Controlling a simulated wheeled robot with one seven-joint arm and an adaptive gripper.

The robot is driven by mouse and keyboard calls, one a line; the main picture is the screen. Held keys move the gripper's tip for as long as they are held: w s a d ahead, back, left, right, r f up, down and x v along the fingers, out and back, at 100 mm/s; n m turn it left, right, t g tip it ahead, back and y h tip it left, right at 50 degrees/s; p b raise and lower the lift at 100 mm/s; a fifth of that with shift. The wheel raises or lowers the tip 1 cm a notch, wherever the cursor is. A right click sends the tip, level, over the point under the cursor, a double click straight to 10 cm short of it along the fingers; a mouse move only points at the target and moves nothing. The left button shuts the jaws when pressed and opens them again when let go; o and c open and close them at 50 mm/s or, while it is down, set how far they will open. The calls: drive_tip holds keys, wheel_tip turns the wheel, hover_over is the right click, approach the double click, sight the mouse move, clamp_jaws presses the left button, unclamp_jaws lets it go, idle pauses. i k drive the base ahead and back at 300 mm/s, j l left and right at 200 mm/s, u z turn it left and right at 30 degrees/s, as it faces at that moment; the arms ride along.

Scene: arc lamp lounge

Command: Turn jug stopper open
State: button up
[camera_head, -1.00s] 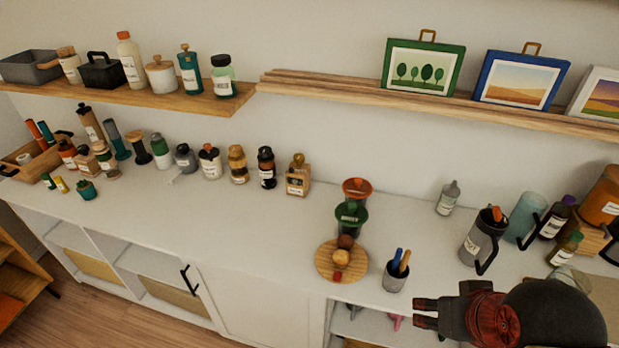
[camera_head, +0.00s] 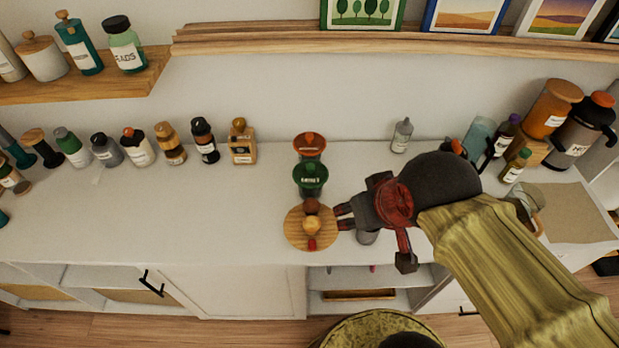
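A large grey jug (camera_head: 577,135) with a black handle, a label and a black top with an orange stopper (camera_head: 603,98) stands at the far right of the counter. A second jug's dark top (camera_head: 443,147) with a bit of orange stopper (camera_head: 457,147) shows behind my arm; its body is hidden. I cannot tell which jug the task names. My gripper (camera_head: 343,217) is above the counter's front middle, pointing left, its two dark fingers slightly apart with nothing seen between them. It is well left of both jugs and touches neither.
A round wooden board (camera_head: 293,238) with small balls lies just left of my gripper, with green (camera_head: 311,180) and orange (camera_head: 309,146) funnel-like pieces behind it. A grey cup (camera_head: 367,238) is partly hidden under my gripper. Bottles crowd the right; a wall ledge (camera_head: 400,48) runs above.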

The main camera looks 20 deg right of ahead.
sight(455, 147)
drive_tip(key=z, duration=1.3)
